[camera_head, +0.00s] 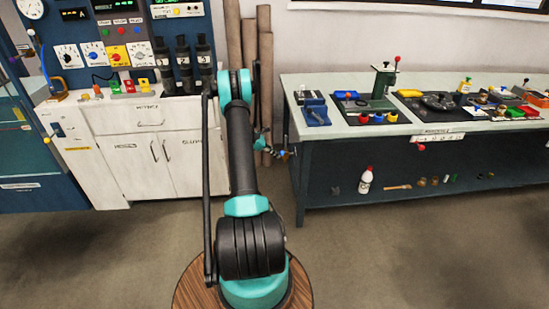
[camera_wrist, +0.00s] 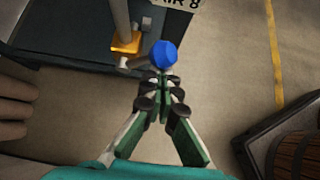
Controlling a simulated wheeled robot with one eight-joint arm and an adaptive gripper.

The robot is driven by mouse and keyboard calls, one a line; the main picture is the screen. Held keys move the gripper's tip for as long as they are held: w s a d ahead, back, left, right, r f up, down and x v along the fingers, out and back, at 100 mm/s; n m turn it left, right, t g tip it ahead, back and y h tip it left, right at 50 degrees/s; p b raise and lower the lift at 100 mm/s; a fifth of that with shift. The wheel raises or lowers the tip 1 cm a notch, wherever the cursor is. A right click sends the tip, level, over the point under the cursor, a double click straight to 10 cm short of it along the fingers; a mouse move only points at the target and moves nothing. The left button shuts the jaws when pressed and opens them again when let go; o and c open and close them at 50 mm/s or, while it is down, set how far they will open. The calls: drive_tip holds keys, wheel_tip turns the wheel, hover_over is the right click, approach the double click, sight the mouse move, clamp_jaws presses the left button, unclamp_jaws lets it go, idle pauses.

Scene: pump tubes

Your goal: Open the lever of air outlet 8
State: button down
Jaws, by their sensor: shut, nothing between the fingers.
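In the wrist view, a blue knob (camera_wrist: 164,54) sits at the end of a short grey lever (camera_wrist: 138,62). The lever runs left to an orange fitting (camera_wrist: 127,42) below a grey vertical pipe. A white label (camera_wrist: 180,4) reading "AIR 8" is partly cut off at the top edge. My gripper (camera_wrist: 162,84) is shut and empty. Its fingertips are just below the blue knob in the picture; I cannot tell whether they touch it. In the head view, the gripper and the outlet are small and hard to make out by the bench's left end.
In the head view, a workbench (camera_head: 440,136) stands right of my arm and a white cabinet (camera_head: 108,158) left of it. Several brown poles (camera_head: 266,60) lean against the wall behind my arm. The wrist view shows floor right of the knob and a dark-edged object (camera_wrist: 250,150) at lower right.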

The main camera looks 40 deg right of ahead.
drive_tip(key=shift+w+d+r, duration=0.4)
drive_tip(key=shift+w, duration=0.25)
drive_tip(key=shift+w+d+r, duration=0.35)
drive_tip(key=shift+w+d, duration=0.05)
drive_tip(key=shift+w, duration=0.2)
drive_tip(key=shift+w+d+r, duration=0.4)
drive_tip(key=shift+w, duration=0.25)
drive_tip(key=shift+d+r, duration=0.1)
